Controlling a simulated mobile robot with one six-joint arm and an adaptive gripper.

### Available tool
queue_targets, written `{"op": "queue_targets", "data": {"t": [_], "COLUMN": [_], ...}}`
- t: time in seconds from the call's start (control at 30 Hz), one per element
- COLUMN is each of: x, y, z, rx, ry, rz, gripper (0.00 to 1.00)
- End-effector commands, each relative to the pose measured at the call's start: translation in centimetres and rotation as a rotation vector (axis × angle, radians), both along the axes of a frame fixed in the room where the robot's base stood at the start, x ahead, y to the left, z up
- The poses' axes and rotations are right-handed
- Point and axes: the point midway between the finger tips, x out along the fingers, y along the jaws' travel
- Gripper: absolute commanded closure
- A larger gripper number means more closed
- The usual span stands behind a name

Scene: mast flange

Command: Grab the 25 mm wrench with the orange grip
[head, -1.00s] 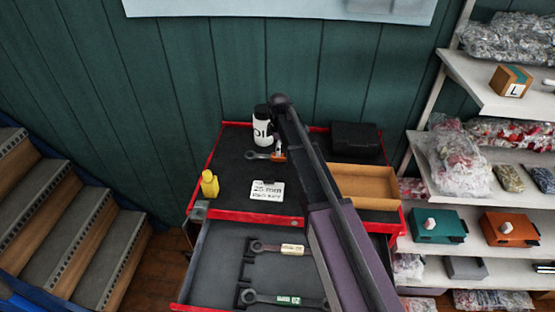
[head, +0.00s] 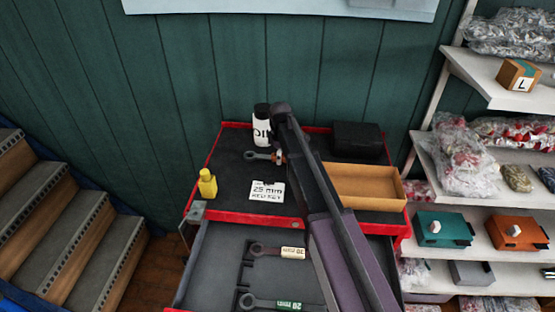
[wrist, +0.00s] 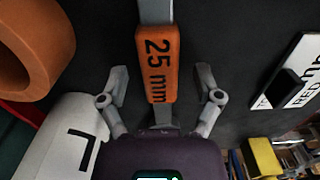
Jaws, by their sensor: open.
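The wrench (head: 257,155) with the orange grip lies on the black top of the red tool cabinet, beside the white oil bottle (head: 262,130). In the wrist view its orange grip (wrist: 158,62) reads "25 mm" and sits between the fingers of my gripper (wrist: 162,84). The fingers are open, one on each side of the grip, with visible gaps. In the head view my arm hides most of the gripper and part of the wrench.
The open drawer (head: 220,265) below holds other wrenches (head: 278,251). An orange ring-shaped thing (wrist: 62,50) shows near the gripper.

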Motion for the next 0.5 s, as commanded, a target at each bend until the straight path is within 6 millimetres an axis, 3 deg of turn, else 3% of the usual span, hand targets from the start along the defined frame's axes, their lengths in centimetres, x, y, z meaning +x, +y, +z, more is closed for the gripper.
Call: {"op": "queue_targets", "data": {"t": [0.3,0.5], "x": [0.02,0.01], "y": [-0.04,-0.06], "z": [0.00,0.00], "rx": [0.000,0.000], "ry": [0.000,0.000], "rz": [0.000,-0.001], "gripper": [0.17,0.77]}}
